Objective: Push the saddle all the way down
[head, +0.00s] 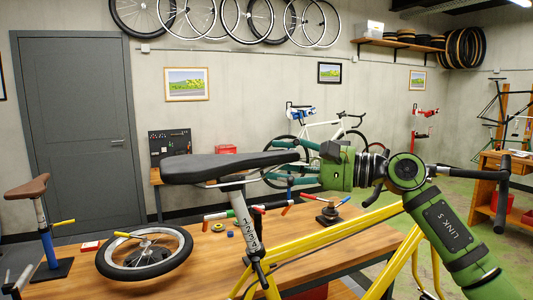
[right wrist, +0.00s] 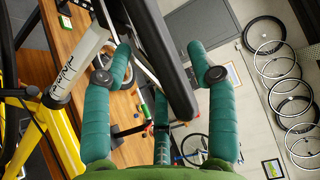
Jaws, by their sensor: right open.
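The black saddle (head: 222,165) sits on a pale seatpost (head: 241,215) with printed numbers, in a yellow bike frame (head: 330,238). A long stretch of the post shows between the saddle and the frame. My right gripper (head: 279,162) is open and reaches in from the right at the saddle's right end. My left gripper is not in view.
A wooden bench (head: 195,275) stands behind the frame, with a small wheel (head: 146,253) lying on it and several tools. A brown saddle on a blue post (head: 47,235) stands at far left. A white bike (head: 330,135) is by the wall. Space above the black saddle is clear.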

